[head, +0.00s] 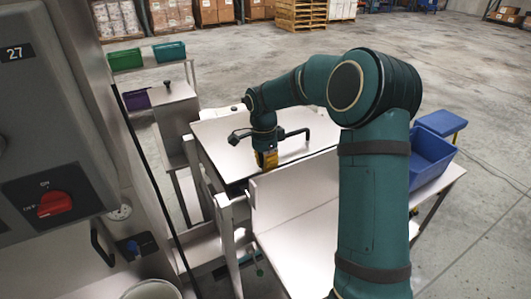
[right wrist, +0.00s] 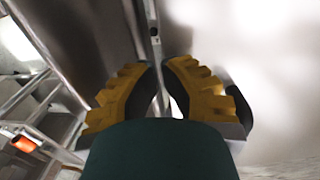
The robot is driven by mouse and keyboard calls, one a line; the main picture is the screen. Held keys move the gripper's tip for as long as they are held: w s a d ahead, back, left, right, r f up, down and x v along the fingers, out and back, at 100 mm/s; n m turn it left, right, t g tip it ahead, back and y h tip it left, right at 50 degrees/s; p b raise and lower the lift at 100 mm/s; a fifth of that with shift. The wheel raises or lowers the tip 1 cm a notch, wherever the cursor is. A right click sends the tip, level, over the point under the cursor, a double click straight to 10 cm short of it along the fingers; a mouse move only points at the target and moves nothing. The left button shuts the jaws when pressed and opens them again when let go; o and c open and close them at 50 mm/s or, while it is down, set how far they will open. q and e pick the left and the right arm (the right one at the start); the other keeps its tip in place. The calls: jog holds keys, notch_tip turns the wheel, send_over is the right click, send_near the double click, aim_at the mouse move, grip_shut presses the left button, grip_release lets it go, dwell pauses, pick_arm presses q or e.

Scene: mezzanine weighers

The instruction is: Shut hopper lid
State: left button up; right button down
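A flat grey metal panel with a black bar handle (head: 298,133), which looks like the hopper lid (head: 214,133), lies on a metal frame at mid-left in the head view. I cannot tell whether it is fully down. My right gripper (head: 266,160) points down over the panel's near part, left of the handle; contact is unclear. In the right wrist view its yellow ribbed fingers (right wrist: 160,80) stand a narrow gap apart, with nothing visibly held. A pale upright plate (head: 296,190) stands just nearer than the gripper. My left gripper is out of view.
A grey control box with a red knob (head: 54,204) stands close at left. A blue bin (head: 428,158) sits on the bench at right. Green bins (head: 125,60) stand on a shelf behind.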

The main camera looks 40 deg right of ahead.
jog(key=shift+f, duration=0.3)
